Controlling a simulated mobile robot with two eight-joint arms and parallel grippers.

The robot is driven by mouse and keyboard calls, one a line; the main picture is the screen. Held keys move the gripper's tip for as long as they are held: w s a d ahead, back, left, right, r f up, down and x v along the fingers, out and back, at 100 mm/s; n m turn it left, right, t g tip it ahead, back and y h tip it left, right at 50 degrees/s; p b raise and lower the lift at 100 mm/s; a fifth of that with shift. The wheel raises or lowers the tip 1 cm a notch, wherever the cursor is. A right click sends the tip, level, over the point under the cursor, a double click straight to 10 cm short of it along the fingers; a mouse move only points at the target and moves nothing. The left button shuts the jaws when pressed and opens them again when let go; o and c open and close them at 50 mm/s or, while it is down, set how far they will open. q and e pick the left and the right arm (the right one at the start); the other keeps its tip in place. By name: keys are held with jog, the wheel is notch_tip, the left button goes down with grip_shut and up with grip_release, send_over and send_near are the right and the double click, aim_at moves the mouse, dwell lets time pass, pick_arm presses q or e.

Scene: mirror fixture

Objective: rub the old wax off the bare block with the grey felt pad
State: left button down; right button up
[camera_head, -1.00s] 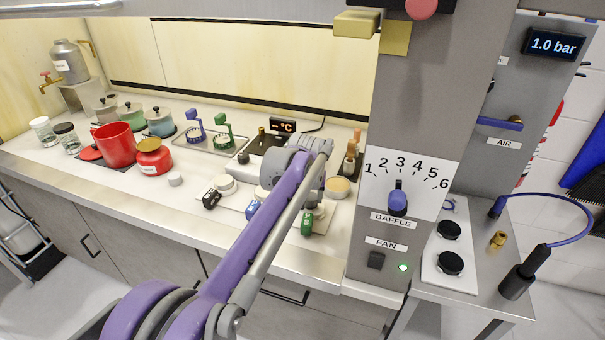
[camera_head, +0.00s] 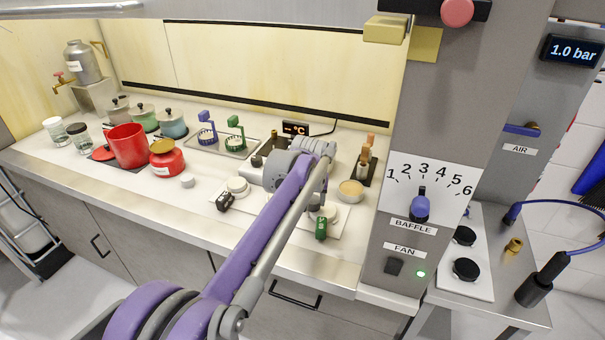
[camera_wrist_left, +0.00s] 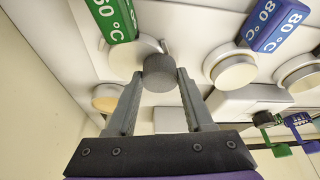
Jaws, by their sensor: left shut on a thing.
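My left gripper (camera_head: 317,196) reaches over the counter from the left, close to the round white block with the green tag (camera_head: 321,229). In the left wrist view its fingers are shut on the dark grey felt pad (camera_wrist_left: 160,73). The pad overlaps the edge of the white block (camera_wrist_left: 128,62) with the green 60 °C tag (camera_wrist_left: 112,18); whether they touch I cannot tell. A second white block (camera_wrist_left: 230,68) with a blue 80 °C tag (camera_wrist_left: 274,24) sits to the right. Which block is the bare one I cannot tell. My right gripper is not in view.
A white block (camera_head: 238,184) with a black tag (camera_head: 225,202) stands left of my arm. A tan round dish (camera_head: 350,191) lies behind the gripper. The grey column (camera_head: 440,130) stands close on the right. Red pots (camera_head: 128,146) are at the left.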

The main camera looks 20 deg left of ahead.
pick_arm(q)
jog(key=shift+s+a+r+p, duration=0.1)
jog(key=shift+a+r+p, duration=0.4)
jog(key=shift+a, duration=0.2)
jog(key=shift+d+r+p, duration=0.15)
jog(key=shift+r+p, duration=0.15)
jog(key=shift+r, duration=0.3)
jog(key=shift+d+r+p, duration=0.15)
jog(key=shift+r+p, duration=0.1)
jog(key=shift+r, duration=0.35)
jog(key=shift+d+r, duration=0.1)
jog(key=shift+r, duration=0.25)
notch_tip(320, 180, up, 2)
jog(key=shift+r+p, duration=0.15)
jog(key=shift+p, duration=0.9)
jog(key=shift+r+p, duration=0.6)
jog(key=shift+r, duration=0.3)
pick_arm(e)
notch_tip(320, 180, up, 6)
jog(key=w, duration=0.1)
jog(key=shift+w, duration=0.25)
pick_arm(q)
jog(key=shift+f, duration=0.1)
